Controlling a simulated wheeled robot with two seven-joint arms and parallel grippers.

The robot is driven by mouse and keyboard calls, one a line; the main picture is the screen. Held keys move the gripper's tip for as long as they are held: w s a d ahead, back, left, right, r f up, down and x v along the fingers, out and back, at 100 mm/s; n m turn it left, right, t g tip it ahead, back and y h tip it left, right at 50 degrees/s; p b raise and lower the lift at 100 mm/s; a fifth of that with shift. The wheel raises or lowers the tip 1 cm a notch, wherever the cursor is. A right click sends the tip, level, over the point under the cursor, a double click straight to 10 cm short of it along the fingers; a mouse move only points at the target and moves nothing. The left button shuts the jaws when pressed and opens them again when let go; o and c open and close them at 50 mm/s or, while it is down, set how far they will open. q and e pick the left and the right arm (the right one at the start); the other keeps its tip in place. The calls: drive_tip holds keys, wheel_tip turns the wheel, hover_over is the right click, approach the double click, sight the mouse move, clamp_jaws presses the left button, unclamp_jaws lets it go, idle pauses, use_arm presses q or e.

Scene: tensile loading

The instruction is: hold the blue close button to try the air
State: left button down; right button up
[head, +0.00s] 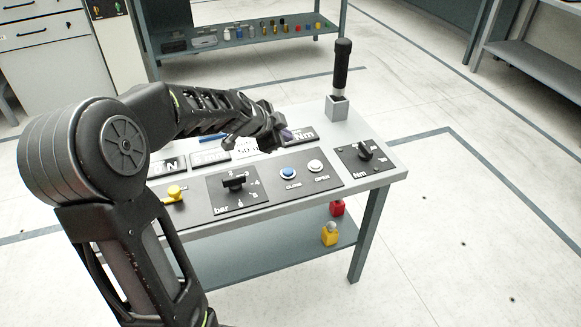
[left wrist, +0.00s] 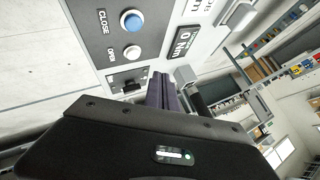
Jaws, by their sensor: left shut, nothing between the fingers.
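The blue close button (head: 288,173) sits on a dark panel on the bench top, with CLOSE printed beside it. It also shows in the left wrist view (left wrist: 131,20). The white open button (head: 315,166) is to its right on the same panel. My left gripper (head: 284,137) is shut and empty. It hangs above the bench, behind the blue button in the head view, and apart from it. In the left wrist view its dark fingers (left wrist: 168,92) point past the panel. My right gripper is not in view.
A black rotary knob (head: 233,182) marked bar and a yellow valve (head: 175,192) are left of the buttons. An Nm dial (head: 364,150) is at the right. An upright black-handled tool (head: 341,68) stands in a grey holder behind. Small displays line the back.

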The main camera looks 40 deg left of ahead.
use_arm(q)
drive_tip(key=shift+f, duration=0.15)
drive_tip(key=b, duration=0.6)
hover_over(286, 172)
wheel_tip(286, 172, down, 7)
drive_tip(key=shift+f, duration=0.2)
drive_tip(key=shift+f+b, duration=0.65)
drive_tip(key=shift+b, duration=0.3)
idle(0.9)
drive_tip(key=shift+f+b, duration=0.4)
drive_tip(key=shift+b, duration=0.35)
drive_tip(key=shift+s+f+b, duration=0.1)
drive_tip(key=shift+f+b, duration=0.45)
drive_tip(key=shift+b, duration=0.15)
idle(1.7)
drive_tip(key=shift+r, duration=0.1)
idle(0.3)
drive_tip(key=shift+r+p, duration=0.6)
drive_tip(key=shift+r, duration=0.35)
drive_tip(key=shift+r, duration=0.1)
